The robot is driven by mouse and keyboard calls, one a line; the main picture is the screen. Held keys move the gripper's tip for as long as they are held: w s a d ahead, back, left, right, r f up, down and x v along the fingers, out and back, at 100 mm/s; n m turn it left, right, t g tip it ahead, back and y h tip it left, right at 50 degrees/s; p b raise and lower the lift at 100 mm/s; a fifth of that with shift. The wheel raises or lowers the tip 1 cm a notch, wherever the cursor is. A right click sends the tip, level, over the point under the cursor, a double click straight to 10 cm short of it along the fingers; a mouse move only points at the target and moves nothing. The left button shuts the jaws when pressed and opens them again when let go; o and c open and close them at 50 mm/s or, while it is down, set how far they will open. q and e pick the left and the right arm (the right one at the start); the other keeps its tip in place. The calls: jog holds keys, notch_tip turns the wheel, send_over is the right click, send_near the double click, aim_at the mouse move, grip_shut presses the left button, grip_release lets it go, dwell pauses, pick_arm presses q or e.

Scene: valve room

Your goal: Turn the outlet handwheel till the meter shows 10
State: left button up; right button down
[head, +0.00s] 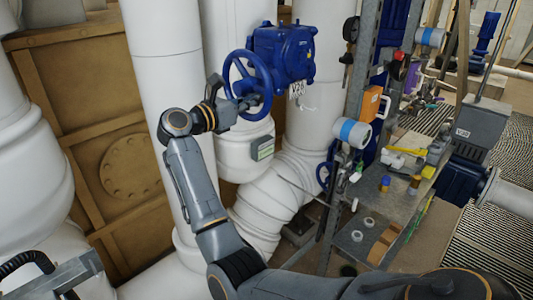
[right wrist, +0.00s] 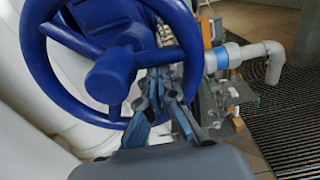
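The blue handwheel (head: 237,66) is on the blue valve body (head: 284,53) on a white pipe. It fills the upper left of the right wrist view (right wrist: 107,75). My right gripper (head: 240,101) is at the wheel's lower, near side. In the right wrist view its fingers (right wrist: 161,82) lean towards each other beside the hub, their tips close to the rim and a spoke. I cannot tell if they grip it. A small box with a green face (head: 263,148), perhaps the meter, is on the pipe below; its reading is too small.
A metal rack (head: 345,170) with gauges and a blue-banded white fitting (head: 351,132) stands right of the valve. A shelf (head: 395,200) with small items is beside it. Thick white pipes (head: 165,60) stand close to my arm on the left.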

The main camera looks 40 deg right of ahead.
aim_at(254, 84)
jog(key=shift+r, duration=0.25)
jog(key=shift+s+r, duration=0.1)
jog(key=shift+r, duration=0.75)
jog(key=shift+s, duration=0.15)
jog(key=shift+r, duration=0.1)
jog(key=shift+w+r+p, duration=0.2)
jog(key=shift+r+p, duration=0.1)
jog(key=shift+r, duration=0.45)
jog(key=shift+r, duration=0.1)
